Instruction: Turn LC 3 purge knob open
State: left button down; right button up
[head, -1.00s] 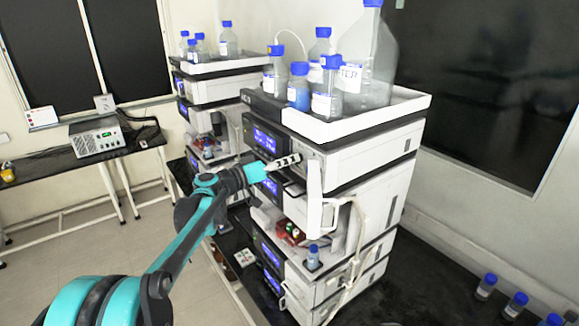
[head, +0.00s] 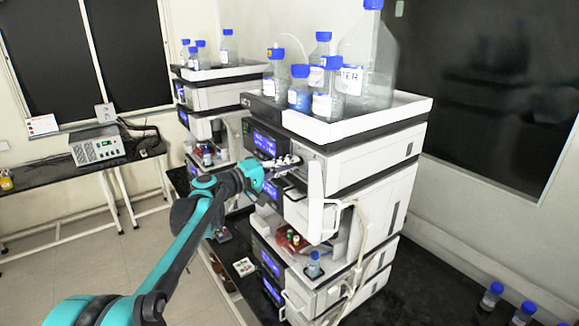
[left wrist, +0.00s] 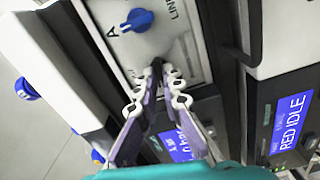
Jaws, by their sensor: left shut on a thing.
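The near column stack (head: 365,155) stands at centre right, with a short mark on its top front edge that looks like LC 3. My left gripper (head: 290,162) is at the front of its upper module, beside an open white panel. In the left wrist view my left gripper (left wrist: 163,78) has its fingertips together on a small dark part, which I take to be the purge knob (left wrist: 157,64); the fingers hide most of it. A blue knob (left wrist: 138,20) by the letter A sits just above the fingertips, apart from them. My right gripper is not in view.
A white tray (head: 345,131) with several blue-capped bottles tops the stack. The open white panel (head: 315,195) is close right of my gripper. A second stack (head: 225,95) stands behind on the left. A few bottles (head: 491,294) stand on the black bench at lower right.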

pick_arm(q)
jog(key=shift+n, duration=0.4)
jog(key=c, duration=1.7)
grip_release()
jog(key=shift+a, duration=0.1)
jog(key=v, duration=1.2)
